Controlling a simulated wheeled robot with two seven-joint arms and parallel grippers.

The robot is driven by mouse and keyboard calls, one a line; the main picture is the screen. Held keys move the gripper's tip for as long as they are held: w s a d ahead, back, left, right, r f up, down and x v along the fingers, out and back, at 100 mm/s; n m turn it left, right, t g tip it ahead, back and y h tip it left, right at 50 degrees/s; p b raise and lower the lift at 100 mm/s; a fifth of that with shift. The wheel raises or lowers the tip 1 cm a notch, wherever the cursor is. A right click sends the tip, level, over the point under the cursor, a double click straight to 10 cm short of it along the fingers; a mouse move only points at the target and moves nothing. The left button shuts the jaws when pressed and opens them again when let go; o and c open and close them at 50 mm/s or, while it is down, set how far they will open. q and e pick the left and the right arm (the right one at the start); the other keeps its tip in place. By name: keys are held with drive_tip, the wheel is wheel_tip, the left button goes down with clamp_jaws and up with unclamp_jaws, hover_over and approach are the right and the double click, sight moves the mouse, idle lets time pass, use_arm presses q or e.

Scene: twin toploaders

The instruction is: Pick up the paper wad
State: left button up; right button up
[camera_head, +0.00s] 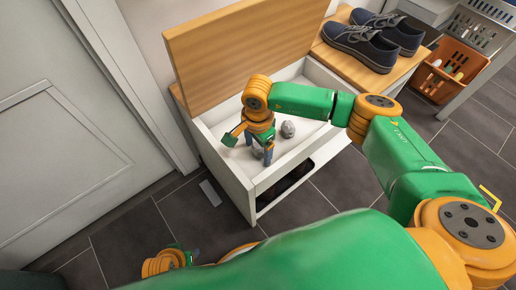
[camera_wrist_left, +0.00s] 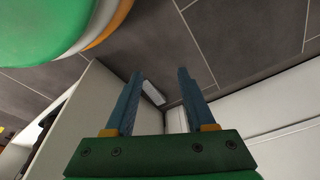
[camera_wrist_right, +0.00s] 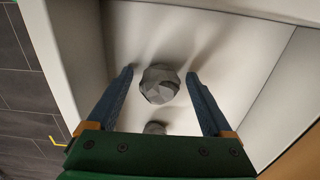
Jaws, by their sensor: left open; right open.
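Two grey, crumpled, faceted wads lie on the white floor of the open bench compartment. One wad (camera_wrist_right: 159,84) sits between my right fingertips in the right wrist view, with gaps on both sides; in the head view the gripper partly hides it. The other wad (camera_head: 288,129) lies to the right of the gripper in the head view; it also shows in the right wrist view (camera_wrist_right: 155,128), partly hidden by the gripper's body. My right gripper (camera_head: 262,154) points down into the compartment, open. My left gripper (camera_wrist_left: 160,73) is open and empty, outside the bench above the floor.
The bench (camera_head: 240,189) has white walls and a raised wooden lid (camera_head: 235,45). Dark shoes (camera_head: 362,46) stand on its closed wooden top at the right. An orange basket (camera_head: 450,72) is farther right. A door (camera_head: 65,150) stands at the left. Dark tiled floor lies in front.

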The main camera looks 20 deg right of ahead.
clamp_jaws()
drive_tip(key=shift+r, duration=0.1)
